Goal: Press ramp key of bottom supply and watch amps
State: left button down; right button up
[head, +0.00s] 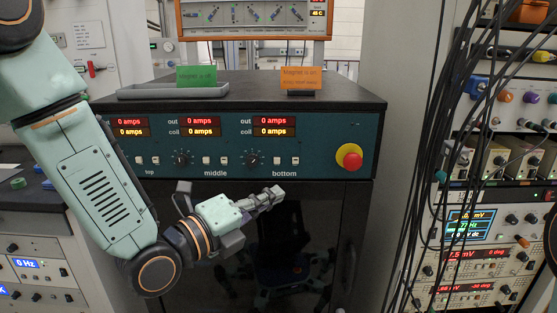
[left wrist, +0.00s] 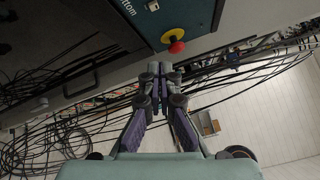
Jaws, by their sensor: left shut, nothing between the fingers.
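The supply panel (head: 330,130) is dark teal with three sections labelled top, middle and bottom. The bottom section has two small white keys (head: 285,160) above its label, a knob to their left, and red and yellow displays (head: 274,125) reading 0 amps. My left gripper (head: 278,192) is shut and empty, just below the "bottom" label in the head view; I cannot tell its gap to the panel. In the left wrist view the shut fingers (left wrist: 160,75) point toward the panel's lower edge, with one white key (left wrist: 152,5) at the top. My right gripper is out of view.
A red emergency knob on a yellow base (head: 349,157) sticks out right of the keys; it also shows in the left wrist view (left wrist: 176,46). A green sign (head: 196,76) and an orange sign (head: 301,80) stand on top. Black cables hang at the right.

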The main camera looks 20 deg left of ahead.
aim_at(277, 160)
pick_arm(q)
jog(key=m, duration=0.2)
jog(key=r+m, duration=0.1)
jog(key=m, duration=0.1)
jog(key=shift+r+h, duration=0.15)
jog(key=shift+h, duration=0.15)
jog(key=shift+d, duration=0.15)
jog(key=shift+w+a, duration=0.4)
jog(key=shift+w, duration=1)
jog(key=shift+w+a, duration=0.45)
jog(key=shift+w, duration=0.95)
jog(key=shift+w+a, duration=0.4)
jog(key=shift+w, duration=1)
jog(key=shift+d, duration=0.15)
